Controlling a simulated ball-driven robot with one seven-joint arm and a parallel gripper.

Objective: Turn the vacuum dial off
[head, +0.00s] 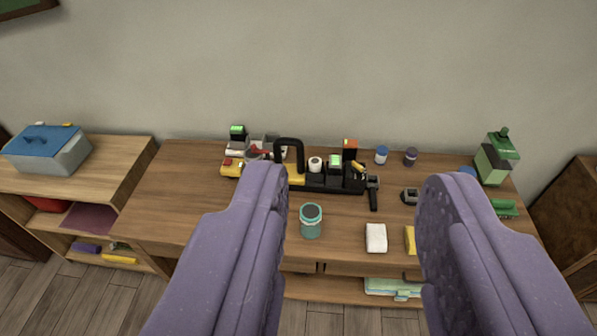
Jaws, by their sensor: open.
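My gripper (354,180) shows as two large purple fingers in the foreground, spread wide apart with nothing between them that they touch. Beyond them is a wooden table against the wall. I cannot make out a vacuum or its dial for certain. A black tool caddy with a tall loop handle (289,146) and a long black body (330,183) stands at the table's back middle, holding several small items. The fingers hide parts of the table.
The wooden table (180,190) also bears a white block (376,237), a yellow item (410,240), small jars (381,155) and a green container (497,158). A shelf at left holds a grey box with a blue lid (47,149). The table's left part is clear.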

